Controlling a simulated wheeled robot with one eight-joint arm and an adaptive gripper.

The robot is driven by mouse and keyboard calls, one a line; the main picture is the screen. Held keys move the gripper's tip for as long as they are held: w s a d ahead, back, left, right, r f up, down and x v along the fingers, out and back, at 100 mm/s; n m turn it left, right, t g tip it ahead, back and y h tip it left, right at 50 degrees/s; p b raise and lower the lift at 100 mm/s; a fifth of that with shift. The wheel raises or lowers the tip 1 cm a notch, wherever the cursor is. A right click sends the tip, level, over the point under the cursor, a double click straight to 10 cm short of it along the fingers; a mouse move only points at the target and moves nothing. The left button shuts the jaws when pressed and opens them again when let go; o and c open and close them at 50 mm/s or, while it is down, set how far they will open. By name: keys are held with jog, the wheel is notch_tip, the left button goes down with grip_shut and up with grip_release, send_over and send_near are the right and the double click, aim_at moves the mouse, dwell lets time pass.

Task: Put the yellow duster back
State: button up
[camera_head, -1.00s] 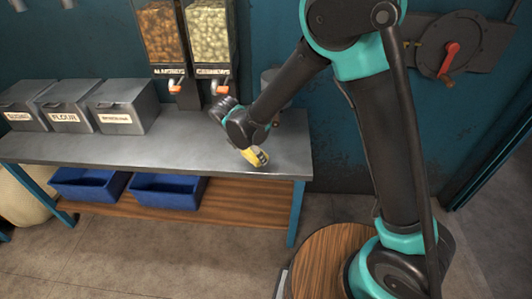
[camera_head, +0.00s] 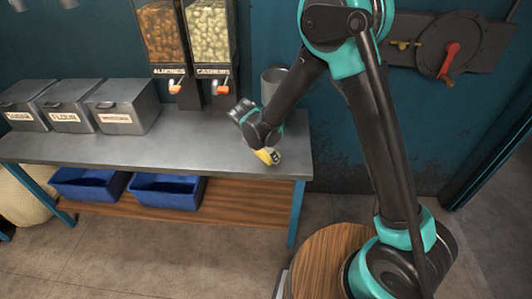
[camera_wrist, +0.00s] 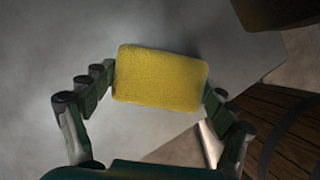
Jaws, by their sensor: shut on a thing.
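The yellow duster (camera_wrist: 160,78) is a rounded yellow block between the two fingers of my gripper (camera_wrist: 160,85) in the wrist view, and both fingers touch its ends. In the head view the yellow duster (camera_head: 264,155) shows in part below my gripper (camera_head: 268,157), near the right end of the grey table (camera_head: 180,155). My gripper is shut on it. I cannot tell whether the duster touches the table top or is just above it.
Three grey lidded bins (camera_head: 122,106) stand on the table's left. Two dispensers (camera_head: 210,35) hang behind it, and a grey metal container (camera_head: 273,82) stands at the back right. Blue trays (camera_head: 166,190) sit on the wooden lower shelf. The table's middle front is clear.

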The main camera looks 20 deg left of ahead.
jog(key=o, duration=1.2)
jog(key=shift+f, duration=0.1)
jog(key=v, duration=1.2)
